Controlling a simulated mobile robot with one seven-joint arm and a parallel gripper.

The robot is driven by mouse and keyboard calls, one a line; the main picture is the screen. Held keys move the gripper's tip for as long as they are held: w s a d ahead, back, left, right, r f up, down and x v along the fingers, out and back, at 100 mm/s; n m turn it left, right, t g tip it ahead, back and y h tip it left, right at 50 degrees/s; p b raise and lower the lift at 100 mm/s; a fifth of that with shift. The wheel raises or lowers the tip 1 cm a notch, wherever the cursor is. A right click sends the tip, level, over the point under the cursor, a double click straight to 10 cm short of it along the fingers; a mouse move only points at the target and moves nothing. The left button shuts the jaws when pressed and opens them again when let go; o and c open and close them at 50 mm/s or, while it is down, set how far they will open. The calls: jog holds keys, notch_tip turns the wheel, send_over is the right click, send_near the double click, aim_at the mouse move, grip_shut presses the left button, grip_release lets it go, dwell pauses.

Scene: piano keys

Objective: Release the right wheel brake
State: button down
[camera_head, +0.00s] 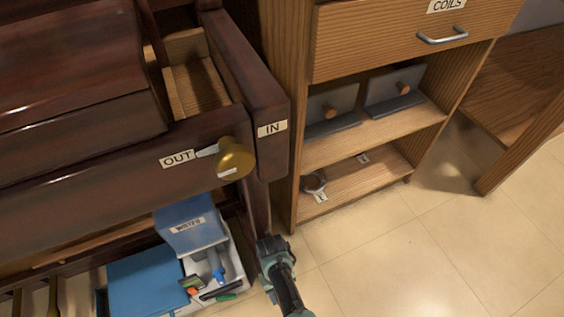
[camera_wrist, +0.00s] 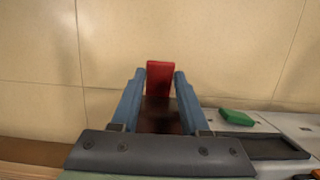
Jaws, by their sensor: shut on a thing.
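A red tab (camera_wrist: 160,76), which looks like the wheel brake lever, stands between the two blue fingers of my gripper (camera_wrist: 157,82) in the wrist view. My gripper is shut on it. A dark brown piece (camera_wrist: 160,116), probably the piano leg or its foot, lies below the tab between the fingers. In the head view my gripper (camera_head: 269,242) is low beside the dark piano leg (camera_head: 258,205) at the piano's right end. The brake and the wheel are hidden there, and I cannot tell how far the tab is tilted.
A white bin (camera_head: 231,266) with tools and a blue box (camera_head: 191,226) stands close left of my gripper. A wooden shelf unit (camera_head: 347,190) stands to the right, holding grey drawers (camera_head: 331,105). A brass knob (camera_head: 235,158) sticks out above. The tiled floor (camera_head: 400,255) at front right is clear.

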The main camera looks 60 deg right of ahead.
jog(key=shift+c, duration=2)
grip_release()
jog(key=s+a+p+v, duration=0.1)
jog(key=s+p+v, duration=0.1)
jog(key=p+v, duration=0.6)
jog(key=shift+v, duration=1.15)
jog(key=shift+a, duration=0.15)
